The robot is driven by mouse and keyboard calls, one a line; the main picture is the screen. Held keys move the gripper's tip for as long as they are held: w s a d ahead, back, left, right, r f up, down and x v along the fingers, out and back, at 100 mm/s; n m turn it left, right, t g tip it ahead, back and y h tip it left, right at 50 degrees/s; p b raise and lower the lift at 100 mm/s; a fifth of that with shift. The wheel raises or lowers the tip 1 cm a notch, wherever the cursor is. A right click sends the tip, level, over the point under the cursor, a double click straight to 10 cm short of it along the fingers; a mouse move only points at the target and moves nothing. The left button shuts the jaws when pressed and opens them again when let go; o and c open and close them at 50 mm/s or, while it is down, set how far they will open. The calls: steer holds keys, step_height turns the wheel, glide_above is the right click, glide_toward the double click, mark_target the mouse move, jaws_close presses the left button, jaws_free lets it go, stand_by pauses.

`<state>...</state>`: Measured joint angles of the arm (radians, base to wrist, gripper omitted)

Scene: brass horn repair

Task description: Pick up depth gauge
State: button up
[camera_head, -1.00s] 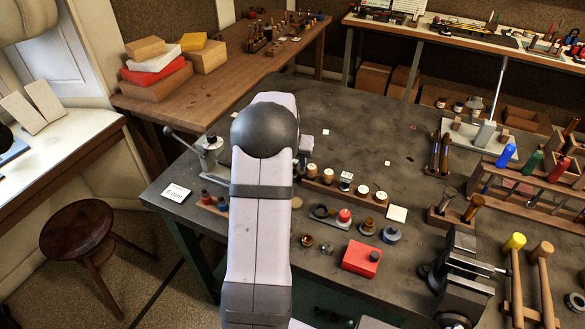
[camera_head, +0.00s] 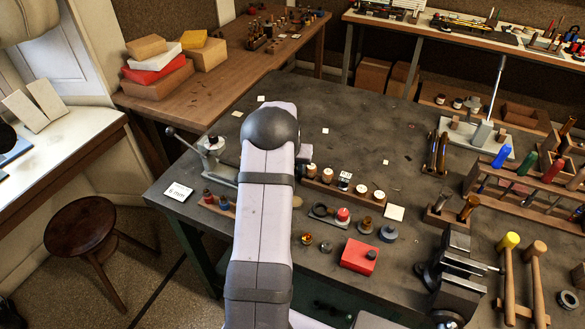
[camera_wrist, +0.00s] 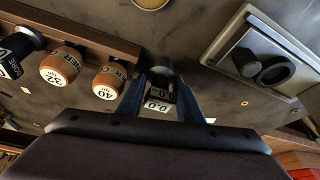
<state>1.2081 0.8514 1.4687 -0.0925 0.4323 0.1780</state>
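I take a small dark block with white "0.0" readouts (camera_wrist: 158,97) in the wrist view to be the depth gauge; its full shape is hidden. My gripper (camera_wrist: 161,76) has its two blue fingers apart, one on each side of this block, close above the bench. I cannot tell whether the fingers touch it.
A wooden rack of round-capped jars (camera_wrist: 108,82) stands close left of the fingers; it also shows in the head view (camera_head: 362,191). A grey tray with dark round parts (camera_wrist: 262,62) lies to the right. A red box (camera_head: 359,257) and a vise (camera_head: 452,272) stand nearer the front.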

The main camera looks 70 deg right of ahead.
steer(key=shift+r, duration=0.1)
steer(key=shift+c, duration=0.3)
steer(key=shift+d+r, duration=0.1)
steer(key=shift+r, duration=0.15)
step_height(320, 180, up, 9)
steer(key=b, duration=0.3)
steer(key=shift+r+b, duration=0.15)
steer(key=shift+b, duration=0.15)
steer(key=shift+w+a+r, duration=0.2)
steer(key=shift+w, duration=0.15)
steer(key=w+a+r+n+p, duration=0.25)
steer(key=w+a+p, duration=0.2)
steer(key=w, duration=0.55)
steer(key=w+a+n+t+y, duration=0.1)
steer(key=w+a+n, duration=0.3)
steer(key=a+n, duration=0.4)
steer(key=w+a+n+t+y, duration=0.2)
steer(key=w+a+n+y, duration=0.2)
steer(key=a+n, duration=0.4)
steer(key=shift+f, duration=0.15)
steer(key=shift+w, duration=0.1)
